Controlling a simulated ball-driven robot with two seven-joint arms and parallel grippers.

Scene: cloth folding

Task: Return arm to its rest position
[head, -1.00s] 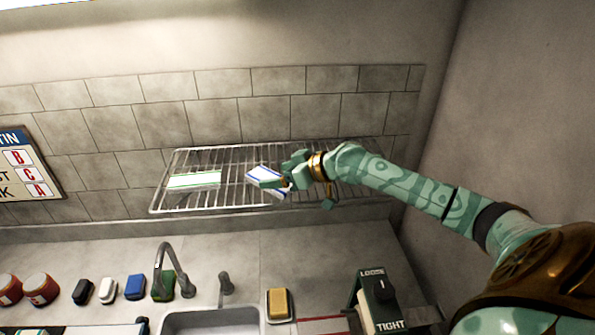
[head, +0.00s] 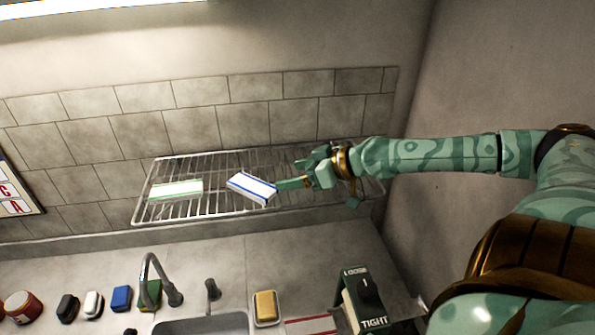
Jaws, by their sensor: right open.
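My right arm comes in from the right over the wire rack. My right gripper (head: 290,173) is open and empty, just to the right of a white folded cloth with blue stripes (head: 251,188). One fingertip shows close to the cloth's right edge; I cannot tell whether it touches. A white folded cloth with green stripes (head: 175,190) lies farther left on the rack. Both cloths lie flat on the wires. My left gripper is not in view.
The wire rack (head: 215,207) is on the tiled wall above the counter.

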